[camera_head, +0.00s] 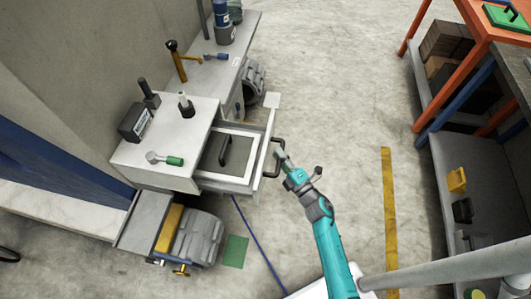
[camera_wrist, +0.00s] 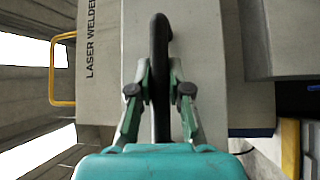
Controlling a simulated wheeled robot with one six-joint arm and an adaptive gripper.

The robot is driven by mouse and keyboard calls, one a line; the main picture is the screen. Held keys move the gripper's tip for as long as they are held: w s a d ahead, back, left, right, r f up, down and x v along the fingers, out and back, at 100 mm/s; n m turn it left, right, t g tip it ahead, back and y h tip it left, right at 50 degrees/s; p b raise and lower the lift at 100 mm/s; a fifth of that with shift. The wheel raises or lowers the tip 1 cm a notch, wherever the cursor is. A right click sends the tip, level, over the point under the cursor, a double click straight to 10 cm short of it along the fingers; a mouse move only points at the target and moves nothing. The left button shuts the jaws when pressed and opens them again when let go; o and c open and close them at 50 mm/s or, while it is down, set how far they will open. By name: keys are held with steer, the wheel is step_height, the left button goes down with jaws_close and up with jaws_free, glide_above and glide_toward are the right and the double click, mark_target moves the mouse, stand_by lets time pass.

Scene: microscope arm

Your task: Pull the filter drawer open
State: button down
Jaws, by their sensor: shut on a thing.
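The drawer (camera_head: 265,165) is pale grey and stands pulled out from the white cabinet (camera_head: 165,125) in the head view. Its inside is visible, with a dark flat panel and a black bar in it. A black bow handle (camera_head: 277,147) is on its front face. My gripper (camera_head: 281,157) is at this handle, coming from the lower right. In the wrist view the handle (camera_wrist: 160,45) runs upright between the two fingers of my gripper (camera_wrist: 160,95), which are shut on it. The teal gripper body hides the handle's lower end.
A green-handled tool (camera_head: 173,160) and a dark box (camera_head: 136,123) are on the cabinet top. A grey motor-like unit (camera_head: 197,238) stands below left. An orange-framed table (camera_head: 465,80) is at right. The floor between, with a yellow stripe (camera_head: 389,220), is mostly clear.

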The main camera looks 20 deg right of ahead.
steer(key=s+d, duration=0.4)
steer(key=d, duration=0.1)
steer(key=shift+d, duration=0.25)
steer(key=c, duration=1.1)
jaws_free()
steer(key=s+d+f, duration=0.1)
steer(key=s, duration=1)
steer(key=shift+s+d+f, duration=0.35)
steer(key=shift+s+f, duration=0.05)
